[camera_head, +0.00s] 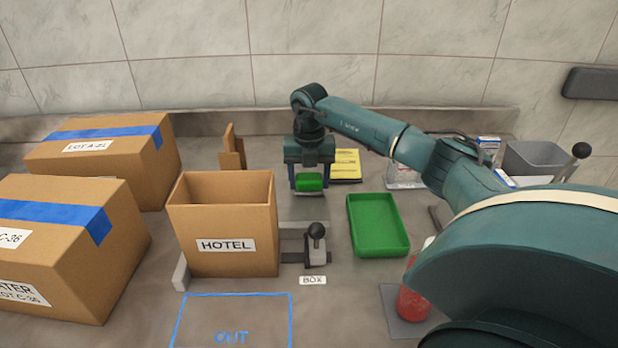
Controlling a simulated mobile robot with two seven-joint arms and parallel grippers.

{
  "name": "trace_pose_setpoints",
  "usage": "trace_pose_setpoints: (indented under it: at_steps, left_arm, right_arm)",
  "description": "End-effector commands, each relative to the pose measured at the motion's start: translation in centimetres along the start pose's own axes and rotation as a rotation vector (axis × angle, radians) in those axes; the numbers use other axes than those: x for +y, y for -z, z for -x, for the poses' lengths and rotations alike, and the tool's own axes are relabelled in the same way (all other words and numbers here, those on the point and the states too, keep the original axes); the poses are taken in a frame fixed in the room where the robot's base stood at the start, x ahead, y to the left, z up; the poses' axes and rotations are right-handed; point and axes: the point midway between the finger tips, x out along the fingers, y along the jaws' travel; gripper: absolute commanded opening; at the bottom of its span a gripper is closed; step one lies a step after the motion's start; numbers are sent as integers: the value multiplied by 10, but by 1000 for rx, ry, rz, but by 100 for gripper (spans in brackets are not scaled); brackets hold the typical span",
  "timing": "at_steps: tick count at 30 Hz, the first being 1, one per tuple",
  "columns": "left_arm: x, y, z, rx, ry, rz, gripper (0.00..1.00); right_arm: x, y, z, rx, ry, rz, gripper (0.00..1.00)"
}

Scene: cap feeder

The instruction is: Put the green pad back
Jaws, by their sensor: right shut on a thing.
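The green pad (309,183) is between the fingers of my right gripper (309,180), behind and right of the open cardboard box marked HOTEL. My right gripper points down and is shut on the pad. A green tray (378,226) lies on the counter to the right of the box, with nothing visible in it. A yellow pad or notepad (346,165) lies just behind and right of the gripper. My left gripper is not in view.
The HOTEL box (222,245) stands beside a black-knobbed lever clamp (317,243). Two taped cartons (105,150) fill the left. A red object (413,303), a grey bin (541,160) and my right arm occupy the right. The blue OUT outline (233,296) is empty.

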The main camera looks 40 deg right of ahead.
Motion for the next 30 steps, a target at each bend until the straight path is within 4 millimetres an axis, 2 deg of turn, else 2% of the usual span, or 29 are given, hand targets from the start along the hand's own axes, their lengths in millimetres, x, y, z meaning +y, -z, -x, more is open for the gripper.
trace_pose_setpoints:
  at_steps: [3,4,12,18,22,26,30]
  left_arm:
    - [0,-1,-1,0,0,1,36]
    - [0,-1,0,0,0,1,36]
    - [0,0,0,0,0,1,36]
    - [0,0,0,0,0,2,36]
    - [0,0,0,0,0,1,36]
    - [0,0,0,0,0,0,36]
    - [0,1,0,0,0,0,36]
  right_arm:
    - [0,0,-3,0,0,0,40]
    - [0,0,-3,0,0,0,62]
    - [0,0,-3,1,0,0,83]
    - [0,0,-2,1,-1,0,83]
    - [0,0,5,-1,-2,0,83]
    - [1,-1,26,-3,-4,-1,83]
    - [1,-1,57,-4,-5,0,83]
